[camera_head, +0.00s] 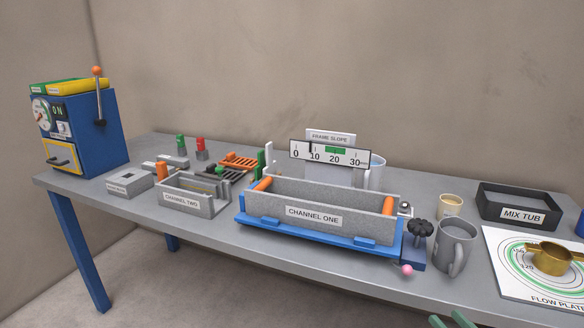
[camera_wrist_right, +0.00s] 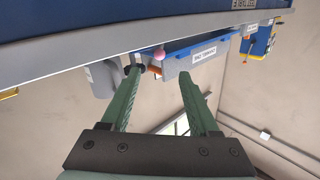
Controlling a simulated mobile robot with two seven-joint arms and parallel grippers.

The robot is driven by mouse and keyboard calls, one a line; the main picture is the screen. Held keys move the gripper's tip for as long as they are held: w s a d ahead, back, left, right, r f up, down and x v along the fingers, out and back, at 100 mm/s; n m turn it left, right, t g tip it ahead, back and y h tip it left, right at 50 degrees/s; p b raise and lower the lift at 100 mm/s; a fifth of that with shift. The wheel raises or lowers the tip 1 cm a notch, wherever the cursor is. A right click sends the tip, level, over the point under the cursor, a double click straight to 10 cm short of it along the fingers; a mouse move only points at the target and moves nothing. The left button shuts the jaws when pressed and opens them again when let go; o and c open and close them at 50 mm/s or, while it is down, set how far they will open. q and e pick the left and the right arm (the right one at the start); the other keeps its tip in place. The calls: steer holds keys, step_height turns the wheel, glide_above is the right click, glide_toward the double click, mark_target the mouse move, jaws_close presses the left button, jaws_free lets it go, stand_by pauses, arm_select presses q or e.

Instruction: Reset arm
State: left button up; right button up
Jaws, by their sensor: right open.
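My right gripper (camera_head: 450,320) shows only as two green fingertips at the bottom edge of the head view, in front of the table's front edge. In the right wrist view its two green fingers (camera_wrist_right: 160,76) are spread apart with nothing between them. That view is turned over, and the table edge, grey mug (camera_wrist_right: 103,78) and Channel One trough (camera_wrist_right: 200,55) lie beyond the fingertips. The gripper appears apart from all of them. My left gripper is in neither view.
The grey table (camera_head: 345,262) holds a blue lever machine (camera_head: 85,135), Channel Two trough (camera_head: 182,202), Channel One trough (camera_head: 315,218) on a blue base, grey mug (camera_head: 455,245), black Mix Tub (camera_head: 520,205) and brass cup (camera_head: 550,254) on a flow plate. A pink ball (camera_head: 407,270) juts out near the front edge.

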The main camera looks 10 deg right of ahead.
arm_select(q)
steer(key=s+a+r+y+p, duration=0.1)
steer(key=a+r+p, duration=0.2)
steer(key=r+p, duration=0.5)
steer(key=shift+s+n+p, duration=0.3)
steer(key=shift+p, duration=0.65)
arm_select(e)
steer(key=s+a+f+n+g, duration=0.1)
steer(key=s+a+f+g, duration=0.3)
steer(key=a, duration=0.6)
steer(key=s+a+f+n+g, duration=0.1)
steer(key=s+a+f+g, duration=0.3)
steer(key=s+a+f, duration=0.5)
steer(key=shift+a+f+n, duration=0.3)
steer(key=shift+a+f, duration=0.2)
steer(key=shift+f, duration=0.1)
